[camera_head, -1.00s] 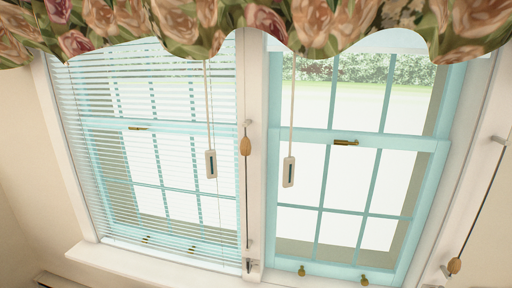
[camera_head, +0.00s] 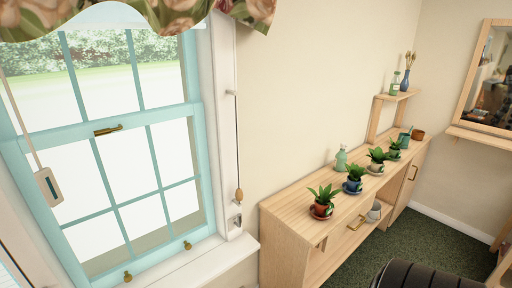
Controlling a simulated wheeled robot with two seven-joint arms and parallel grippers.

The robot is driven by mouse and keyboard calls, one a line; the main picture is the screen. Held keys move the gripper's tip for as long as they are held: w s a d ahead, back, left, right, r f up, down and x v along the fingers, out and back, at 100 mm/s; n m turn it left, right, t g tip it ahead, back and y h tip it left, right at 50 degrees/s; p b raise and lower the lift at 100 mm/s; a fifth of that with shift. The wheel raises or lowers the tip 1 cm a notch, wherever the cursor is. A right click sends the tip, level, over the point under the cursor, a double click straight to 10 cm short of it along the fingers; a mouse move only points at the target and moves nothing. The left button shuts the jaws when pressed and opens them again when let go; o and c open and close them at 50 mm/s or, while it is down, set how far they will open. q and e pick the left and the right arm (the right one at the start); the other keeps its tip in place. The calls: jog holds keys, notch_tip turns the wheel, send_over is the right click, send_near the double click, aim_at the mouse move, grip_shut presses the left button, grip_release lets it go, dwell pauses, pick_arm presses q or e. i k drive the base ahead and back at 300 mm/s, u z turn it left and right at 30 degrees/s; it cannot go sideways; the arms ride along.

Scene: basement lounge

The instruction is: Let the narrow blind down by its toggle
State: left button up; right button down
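A pale toggle (camera_head: 48,187) with a dark slot hangs on a light cord at the left, in front of the right-hand window (camera_head: 95,130). No slats cover this window's visible glass; its top is hidden behind the floral valance (camera_head: 120,18). A wooden acorn-shaped pull (camera_head: 239,195) hangs on a thin dark cord at the window's right side, above a small metal fitting (camera_head: 235,222) on the frame. Only a sliver at the lower left edge may belong to the other window. Neither gripper is in view.
A long wooden cabinet (camera_head: 285,215) stands against the wall right of the window, with several potted plants on top. A small shelf (camera_head: 398,96) and a mirror (camera_head: 493,85) are beyond. A dark ribbed seat (camera_head: 425,276) is at the bottom right, over green carpet (camera_head: 440,240).

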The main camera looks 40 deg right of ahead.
aim_at(239, 194)
jog(key=z, duration=0.5)
jog(key=k, duration=0.35)
jog(key=z, duration=0.7)
